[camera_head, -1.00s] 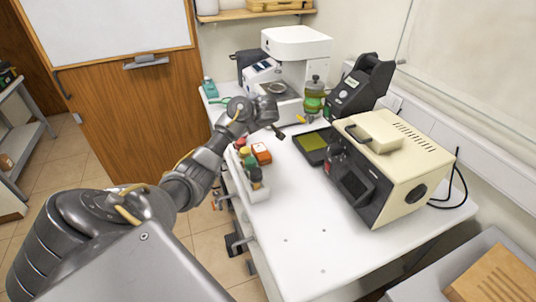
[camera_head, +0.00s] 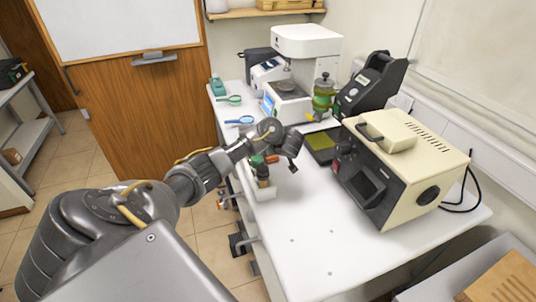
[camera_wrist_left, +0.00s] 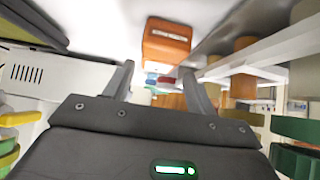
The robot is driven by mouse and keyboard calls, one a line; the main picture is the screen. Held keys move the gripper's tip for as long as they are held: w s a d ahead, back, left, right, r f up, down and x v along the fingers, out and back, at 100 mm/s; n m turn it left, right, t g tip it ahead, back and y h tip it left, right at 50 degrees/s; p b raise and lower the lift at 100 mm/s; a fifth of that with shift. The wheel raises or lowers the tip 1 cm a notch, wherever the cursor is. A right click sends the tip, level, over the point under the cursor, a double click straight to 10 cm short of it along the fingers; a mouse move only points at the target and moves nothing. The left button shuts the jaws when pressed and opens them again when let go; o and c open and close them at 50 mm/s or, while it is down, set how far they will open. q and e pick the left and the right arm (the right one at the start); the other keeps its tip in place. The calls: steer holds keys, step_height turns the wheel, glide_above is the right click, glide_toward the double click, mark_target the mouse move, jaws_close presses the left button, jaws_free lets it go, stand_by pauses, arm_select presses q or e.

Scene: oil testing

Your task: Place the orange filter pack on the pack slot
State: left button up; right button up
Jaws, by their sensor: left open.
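The orange filter pack (camera_head: 272,159) lies on the white bench beside the bottle rack, mostly hidden behind my left gripper in the head view. In the left wrist view it shows as an orange box (camera_wrist_left: 166,42) just beyond the fingertips, not between them. My left gripper (camera_head: 292,163) is low over the bench by the rack; its fingers are apart and empty in the wrist view (camera_wrist_left: 158,70). I cannot tell which surface is the pack slot. My right gripper is not in view.
The white rack (camera_head: 262,186) with capped bottles stands at the bench's left edge. A dark tray with a yellow-green panel (camera_head: 321,141) and a cream tester (camera_head: 405,165) stand right. A white instrument (camera_head: 306,45) is behind. The front bench is clear.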

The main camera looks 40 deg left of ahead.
arm_select(q)
steer(key=shift+w+a+f, duration=0.1)
steer(key=shift+a+f, duration=0.1)
steer(key=shift+a, duration=0.1)
steer(key=shift+b+x, duration=0.75)
steer(key=shift+x, duration=1.5)
steer(key=c, duration=0.8)
steer(key=shift+r, duration=0.2)
